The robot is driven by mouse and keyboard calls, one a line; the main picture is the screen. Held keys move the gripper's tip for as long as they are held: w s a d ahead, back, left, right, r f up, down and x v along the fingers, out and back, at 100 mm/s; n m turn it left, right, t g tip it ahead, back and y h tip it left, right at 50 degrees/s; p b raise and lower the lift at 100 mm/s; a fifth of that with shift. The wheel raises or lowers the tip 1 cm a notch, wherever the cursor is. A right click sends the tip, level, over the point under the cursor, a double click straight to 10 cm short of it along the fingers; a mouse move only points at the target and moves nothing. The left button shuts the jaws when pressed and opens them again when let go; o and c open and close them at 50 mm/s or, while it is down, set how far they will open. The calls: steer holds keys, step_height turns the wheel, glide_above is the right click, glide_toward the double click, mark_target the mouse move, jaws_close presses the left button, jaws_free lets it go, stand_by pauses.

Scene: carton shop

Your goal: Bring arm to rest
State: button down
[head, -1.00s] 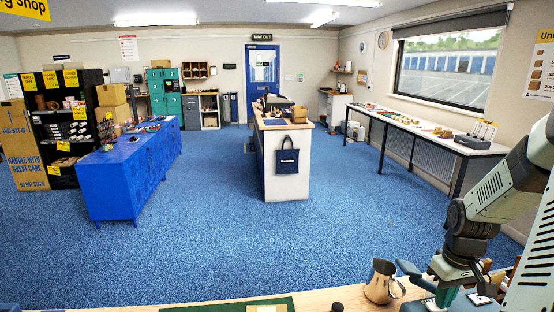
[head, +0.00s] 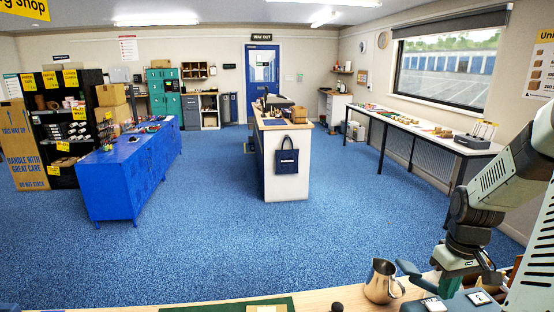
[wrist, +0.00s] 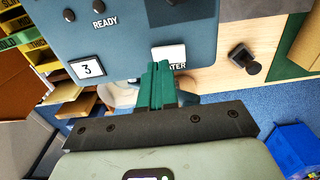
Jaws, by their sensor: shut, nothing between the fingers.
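My gripper (wrist: 160,86) shows in the wrist view with its green fingers pressed together and nothing between them. Its tips appear in front of a blue-grey panel (wrist: 115,50) marked "READY", partly covering a white tile whose label ends in "ATER". I cannot tell whether the tips touch the panel. The fingertips are hard to make out there.
A dark knob-like object (wrist: 244,58) stands on the wooden bench in the wrist view, near a green mat (wrist: 306,45). White tiles (head: 479,298) lie near my arm's end. Beyond the bench is open blue floor, with a blue cabinet (head: 115,185) and a counter (head: 298,160) farther off.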

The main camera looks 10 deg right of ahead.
step_height(320, 180, down, 2)
steer(key=shift+f, duration=0.15)
steer(key=shift+r, duration=0.2)
steer(key=a+r, duration=0.2)
steer(key=r, duration=1.2)
steer(key=a+r+h, duration=0.1)
steer(key=a+r, duration=0.2)
steer(key=r, duration=1.2)
steer(key=shift+a+r+h, duration=0.15)
steer(key=shift+h, duration=0.15)
steer(key=d+f, duration=0.2)
steer(key=f, duration=0.8)
steer(key=d+f+y, duration=0.1)
steer(key=d+f, duration=0.2)
steer(key=f, duration=0.8)
steer(key=shift+d+y, duration=0.15)
steer(key=shift+y, duration=0.15)
